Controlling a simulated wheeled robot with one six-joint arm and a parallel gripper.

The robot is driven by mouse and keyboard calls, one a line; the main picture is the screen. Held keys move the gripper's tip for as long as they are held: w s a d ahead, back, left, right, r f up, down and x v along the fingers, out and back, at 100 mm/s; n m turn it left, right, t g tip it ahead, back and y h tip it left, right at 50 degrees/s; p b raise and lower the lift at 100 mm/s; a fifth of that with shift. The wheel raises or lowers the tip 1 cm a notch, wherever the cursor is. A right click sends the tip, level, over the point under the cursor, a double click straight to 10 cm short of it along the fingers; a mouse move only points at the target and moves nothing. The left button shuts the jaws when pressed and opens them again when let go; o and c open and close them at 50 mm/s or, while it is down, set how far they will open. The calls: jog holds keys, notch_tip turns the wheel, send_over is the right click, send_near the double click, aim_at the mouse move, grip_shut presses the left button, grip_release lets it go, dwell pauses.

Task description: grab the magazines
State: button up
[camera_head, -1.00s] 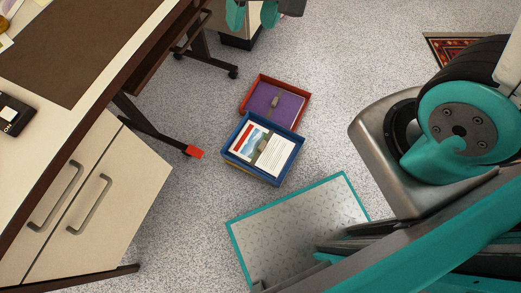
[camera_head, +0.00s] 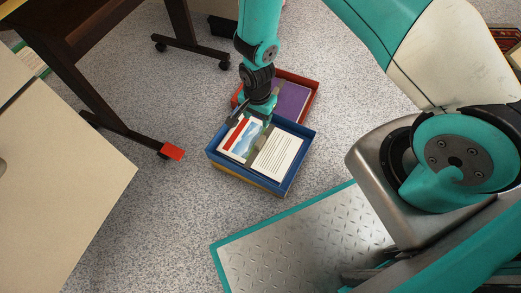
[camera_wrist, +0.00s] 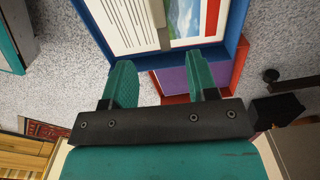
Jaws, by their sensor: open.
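In the head view, a blue tray (camera_head: 300,158) on the floor holds printed matter that looks like the magazines: a red, white and blue picture page (camera_head: 238,136) and a white text page (camera_head: 278,156). A greyish strip lies between the pages. A red tray (camera_head: 312,101) behind it holds a purple item (camera_head: 291,100). My gripper (camera_head: 258,118) points down over the back of the blue tray. In the wrist view, my gripper (camera_wrist: 163,68) is open and empty, with the text page (camera_wrist: 125,18) and picture page (camera_wrist: 190,18) beyond its fingers. Exact height is unclear.
A dark desk leg with a red foot (camera_head: 172,152) stands left of the trays. A pale cabinet (camera_head: 60,190) fills the lower left. My metal-plated base lies in front of the trays. Speckled floor (camera_head: 170,220) is clear between them.

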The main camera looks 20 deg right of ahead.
aim_at(260, 140)
notch_tip(260, 140, down, 11)
jog(key=b, duration=0.5)
jog(key=shift+r, duration=0.1)
jog(key=f+b, duration=0.5)
jog(key=shift+d+f, duration=0.15)
jog(key=shift+d, duration=0.25)
grip_shut()
